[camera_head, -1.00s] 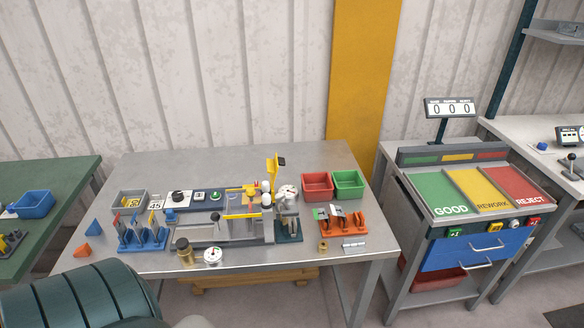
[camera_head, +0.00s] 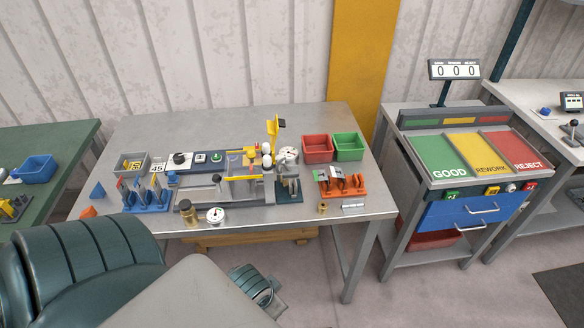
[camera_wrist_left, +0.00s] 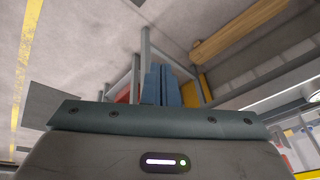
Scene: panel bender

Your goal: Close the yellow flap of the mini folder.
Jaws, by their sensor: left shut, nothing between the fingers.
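The mini folder appears to be the small grey machine (camera_head: 238,190) along the front middle of the grey workbench. A yellow bar (camera_head: 237,178) lies across it. A yellow flap (camera_head: 275,137) with a dark piece at its top stands upright at the machine's back right; I take it to be the folder's flap. My left gripper shows in the left wrist view, its blue-grey fingers (camera_wrist_left: 164,85) together and empty, with floor and table legs beyond. In the head view my left arm fills the lower left, in front of the bench and apart from the flap.
Red (camera_head: 317,149) and green (camera_head: 348,147) bins stand right of the flap. An orange rack (camera_head: 342,182) is before them, a blue rack (camera_head: 146,198) at the left. A brass cylinder (camera_head: 188,212) and a dial (camera_head: 215,215) stand near the front edge. The bench's back is clear.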

